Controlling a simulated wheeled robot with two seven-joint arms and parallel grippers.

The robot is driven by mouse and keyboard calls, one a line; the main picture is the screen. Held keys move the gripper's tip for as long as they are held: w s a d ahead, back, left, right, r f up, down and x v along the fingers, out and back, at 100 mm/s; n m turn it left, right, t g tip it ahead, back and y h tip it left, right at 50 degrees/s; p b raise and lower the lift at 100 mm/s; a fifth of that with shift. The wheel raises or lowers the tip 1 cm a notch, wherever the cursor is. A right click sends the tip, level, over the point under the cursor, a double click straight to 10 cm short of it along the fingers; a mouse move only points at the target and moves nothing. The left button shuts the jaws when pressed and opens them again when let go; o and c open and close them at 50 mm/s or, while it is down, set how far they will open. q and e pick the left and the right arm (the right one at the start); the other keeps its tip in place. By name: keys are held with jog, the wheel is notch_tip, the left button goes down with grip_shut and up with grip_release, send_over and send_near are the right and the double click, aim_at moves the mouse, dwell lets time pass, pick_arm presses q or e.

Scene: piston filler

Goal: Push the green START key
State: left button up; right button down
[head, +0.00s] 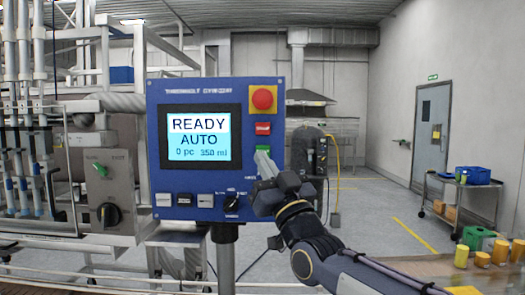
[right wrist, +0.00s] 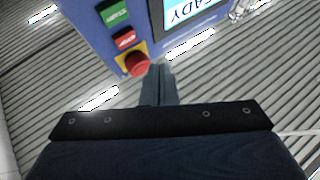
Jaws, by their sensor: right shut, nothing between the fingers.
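The blue control panel (head: 190,98) stands on a post, its screen (head: 201,136) reading READY, AUTO, 0 pc, 350 ml. The green START key (head: 264,148) is on its right side, below a red key (head: 263,129), and is partly hidden by my right gripper in the head view. In the right wrist view the green key (right wrist: 116,15) shows fully, upside down. My right gripper (head: 261,156) is shut and empty, its fingertips in front of the panel close to the green key. I cannot tell whether they touch it. My left gripper is not in view.
A red emergency-stop button (head: 263,98) on a yellow base is above the keys. A black selector knob (head: 231,201) and several small keys line the panel's bottom. Filler machinery (head: 95,165) stands left; a cart (head: 460,200) stands at the right.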

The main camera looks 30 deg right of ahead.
jog(key=w+d+p, duration=0.1)
jog(key=w+d, duration=0.2)
jog(key=w, duration=0.3)
jog(key=shift+w+d, duration=0.15)
jog(key=shift+d, duration=0.25)
jog(key=shift+w, duration=0.1)
dwell(1.6)
jog(key=shift+w+d, duration=0.2)
jog(key=shift+w, duration=0.1)
